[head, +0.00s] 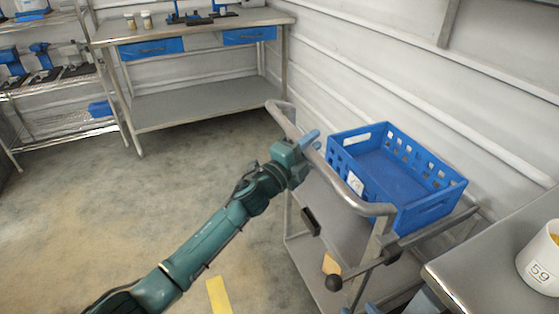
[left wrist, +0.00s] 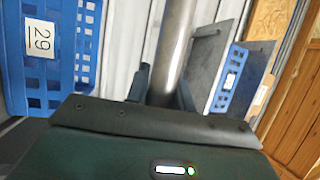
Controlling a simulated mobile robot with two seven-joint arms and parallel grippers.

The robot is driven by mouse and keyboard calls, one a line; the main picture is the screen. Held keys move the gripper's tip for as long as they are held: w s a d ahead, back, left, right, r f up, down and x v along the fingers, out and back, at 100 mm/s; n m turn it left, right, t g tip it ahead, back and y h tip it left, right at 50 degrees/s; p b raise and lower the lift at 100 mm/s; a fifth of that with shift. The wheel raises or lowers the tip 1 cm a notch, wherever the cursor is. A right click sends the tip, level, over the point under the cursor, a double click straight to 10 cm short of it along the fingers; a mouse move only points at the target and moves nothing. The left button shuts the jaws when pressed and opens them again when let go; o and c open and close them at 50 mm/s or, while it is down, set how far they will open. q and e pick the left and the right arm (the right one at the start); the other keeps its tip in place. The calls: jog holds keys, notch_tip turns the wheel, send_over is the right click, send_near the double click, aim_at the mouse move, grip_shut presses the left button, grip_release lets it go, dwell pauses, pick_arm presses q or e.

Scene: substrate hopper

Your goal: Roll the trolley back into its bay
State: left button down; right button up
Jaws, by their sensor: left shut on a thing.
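The trolley is a grey metal cart with a bent tube handle (head: 352,196) and a lower shelf (head: 303,262). It stands against the wall at right of centre in the head view. My left gripper (head: 308,143) is shut on the handle's tube. In the left wrist view the tube (left wrist: 173,55) runs between the fingers of my left gripper (left wrist: 162,88). A blue crate (head: 440,212) rides on the trolley's top; its numbered label also shows in the left wrist view (left wrist: 40,39). My right gripper is not seen. No bay marking is clearly identifiable.
A metal bench (head: 440,282) with a white numbered tub (head: 541,262) is at right. A workbench (head: 200,97) and shelf rack (head: 60,85) stand behind. The floor at left is clear, with a yellow strip (head: 219,296).

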pick_arm(q)
jog(key=w+d+b, duration=0.3)
jog(key=d+b, duration=0.1)
jog(key=d, duration=0.2)
jog(key=shift+w+d, duration=0.15)
jog(key=shift+d, duration=0.15)
pick_arm(e)
jog(key=shift+s+d+f+n+t, duration=0.3)
jog(key=shift+n+t, duration=0.1)
jog(key=shift+t, duration=0.1)
pick_arm(q)
jog(key=shift+r, duration=0.1)
jog(key=c, duration=1.6)
grip_release()
jog(key=shift+o, duration=1.4)
jog(key=shift+d, duration=0.2)
jog(key=shift+o, duration=0.6)
pick_arm(e)
jog(key=shift+w+d, duration=0.1)
pick_arm(q)
jog(key=shift+a, duration=0.1)
